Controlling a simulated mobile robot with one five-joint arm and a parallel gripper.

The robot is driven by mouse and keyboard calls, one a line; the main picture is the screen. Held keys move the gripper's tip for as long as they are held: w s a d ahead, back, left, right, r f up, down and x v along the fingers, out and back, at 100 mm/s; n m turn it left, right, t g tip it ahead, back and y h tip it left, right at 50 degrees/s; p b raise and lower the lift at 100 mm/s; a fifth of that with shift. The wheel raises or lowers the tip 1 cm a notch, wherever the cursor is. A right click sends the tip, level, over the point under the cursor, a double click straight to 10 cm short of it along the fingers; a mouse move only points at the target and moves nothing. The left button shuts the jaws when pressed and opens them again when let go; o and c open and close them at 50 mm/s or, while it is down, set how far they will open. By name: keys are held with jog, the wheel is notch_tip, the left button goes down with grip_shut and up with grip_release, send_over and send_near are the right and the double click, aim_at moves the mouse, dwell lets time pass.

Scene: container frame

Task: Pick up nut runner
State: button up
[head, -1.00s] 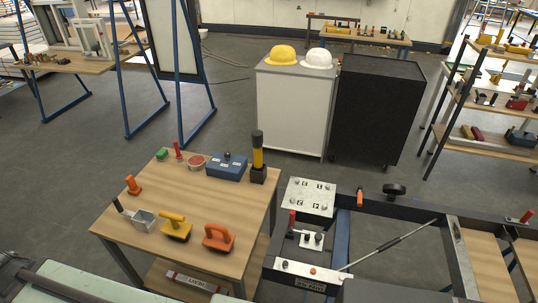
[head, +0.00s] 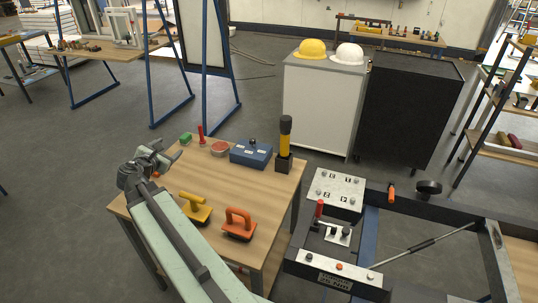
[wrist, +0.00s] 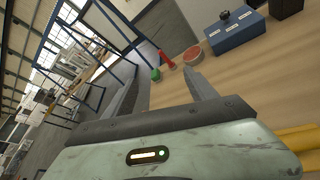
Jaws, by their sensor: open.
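The likely nut runner is an upright yellow-and-black tool (head: 285,142) in a black square holder (head: 284,164) at the wooden table's far right corner. In the wrist view only a dark block (wrist: 286,7), probably that holder, shows at the top right. My gripper (head: 166,151) is above the left part of the table, well left of the tool and apart from it. In the wrist view its two fingers (wrist: 165,82) are spread with nothing between them. My arm hides some of the table's left side.
On the table (head: 262,187) are a blue box (head: 251,154), a red tin (head: 220,149), a red-handled item (head: 201,135), a green item (head: 186,139), and yellow (head: 195,207) and orange (head: 239,222) handled floats. A dark metal frame (head: 460,212) stands to the right. Cabinets stand behind.

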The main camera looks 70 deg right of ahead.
jog(key=s+d+f+n+g+h+b, duration=0.1)
jog(key=s+d+f+h+b, duration=0.15)
jog(key=s+d, duration=0.5)
jog(key=s+d+f+n+g+h+b, duration=0.1)
jog(key=s+d+g+b, duration=0.15)
jog(key=s+d, duration=0.5)
jog(key=m+g+b, duration=0.2)
jog(key=g+b, duration=0.2)
jog(key=b, duration=0.2)
send_near(283, 136)
jog(key=shift+t+h, duration=0.25)
jog(key=shift+h, duration=0.1)
jog(key=d, duration=0.4)
jog(key=shift+s, duration=0.3)
jog(key=shift+s+d+p, duration=0.1)
jog(key=shift+s+p, duration=0.1)
jog(key=shift+p, duration=0.1)
jog(key=shift+s+d+r, duration=0.1)
jog(key=shift+d, duration=1.05)
jog(key=shift+s+d+f, duration=0.1)
jog(key=shift+s+d, duration=0.05)
jog(key=shift+d, duration=0.75)
jog(key=shift+s+d+f, duration=0.1)
jog(key=shift+d, duration=0.8)
jog(key=shift+s+d+f, duration=0.1)
jog(key=shift+s+d, duration=0.05)
jog(key=shift+d, duration=0.75)
grip_shut()
